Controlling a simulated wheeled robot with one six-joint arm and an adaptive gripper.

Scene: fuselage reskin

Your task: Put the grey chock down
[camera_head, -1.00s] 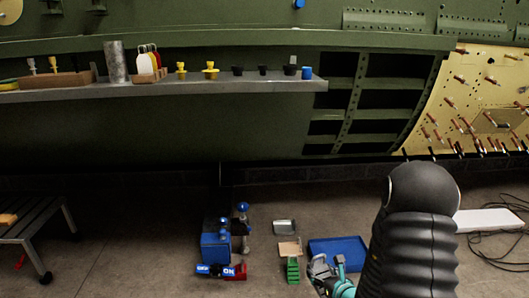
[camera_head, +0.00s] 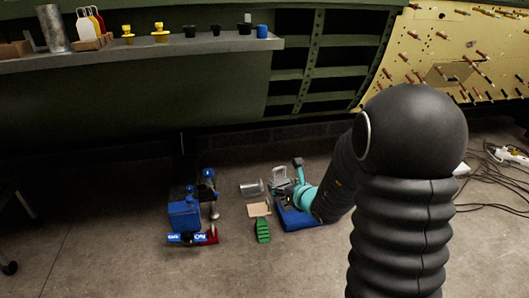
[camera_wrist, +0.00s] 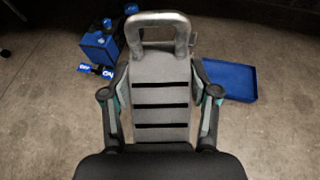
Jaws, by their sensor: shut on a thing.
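The grey chock (camera_wrist: 160,75) fills the middle of the wrist view, with dark bands across its ribbed face and a metal loop handle at its far end. My gripper (camera_wrist: 160,105) is shut on it, one finger on each side. In the head view the chock (camera_head: 279,175) is small and partly hidden at the end of my gripper (camera_head: 287,187), beyond the blue tray. I cannot tell whether the chock touches the floor.
A blue tray (camera_head: 293,220) lies on the floor and also shows in the wrist view (camera_wrist: 228,79). A blue box (camera_head: 184,215) stands to the left. Bare floor lies in front.

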